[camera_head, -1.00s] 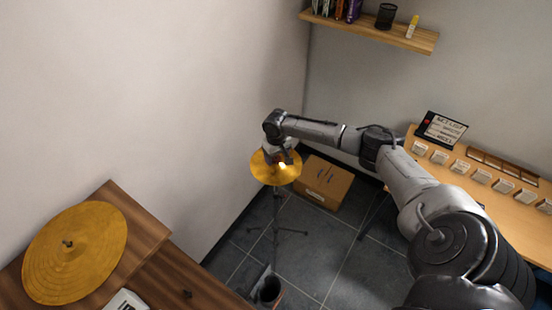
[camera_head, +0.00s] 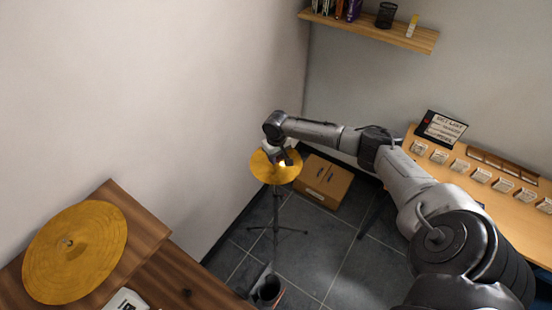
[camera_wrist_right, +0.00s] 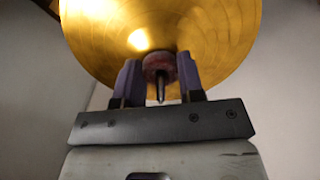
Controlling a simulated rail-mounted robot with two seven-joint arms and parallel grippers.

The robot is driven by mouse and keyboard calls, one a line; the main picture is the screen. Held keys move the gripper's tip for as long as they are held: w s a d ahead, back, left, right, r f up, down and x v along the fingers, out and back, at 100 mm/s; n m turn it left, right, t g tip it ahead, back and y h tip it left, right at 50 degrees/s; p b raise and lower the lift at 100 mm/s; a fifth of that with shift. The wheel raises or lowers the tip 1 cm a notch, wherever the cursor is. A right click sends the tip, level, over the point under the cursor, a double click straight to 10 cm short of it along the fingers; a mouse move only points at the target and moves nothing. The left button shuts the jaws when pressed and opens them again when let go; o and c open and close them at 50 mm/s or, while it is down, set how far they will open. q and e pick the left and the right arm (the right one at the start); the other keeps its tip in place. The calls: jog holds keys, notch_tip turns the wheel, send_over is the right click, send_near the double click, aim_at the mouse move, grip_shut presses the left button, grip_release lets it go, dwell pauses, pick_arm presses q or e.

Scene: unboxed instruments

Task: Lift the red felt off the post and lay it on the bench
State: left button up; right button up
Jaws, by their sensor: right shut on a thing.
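A gold cymbal (camera_head: 262,172) sits on a stand (camera_head: 276,216) by the wall. My right gripper (camera_head: 287,160) is over it in the head view. In the right wrist view, my right gripper (camera_wrist_right: 159,78) has its fingers on either side of the red felt (camera_wrist_right: 158,64) and is shut on it. The tip of the metal post (camera_wrist_right: 160,92) shows through the felt. The felt is at the cymbal's centre; whether it touches the cymbal I cannot tell. The felt is too small to make out in the head view. My left gripper is not in view.
A light wooden bench (camera_head: 525,222) at the right holds a row of small white items and a set-list sign (camera_head: 440,128). A brown wooden surface (camera_head: 150,236) at the left holds another cymbal (camera_head: 75,255). A cardboard box (camera_head: 322,186) stands behind the stand.

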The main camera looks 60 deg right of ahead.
notch_tip(320, 180, up, 10)
jog(key=shift+b, duration=0.4)
dwell(0.3)
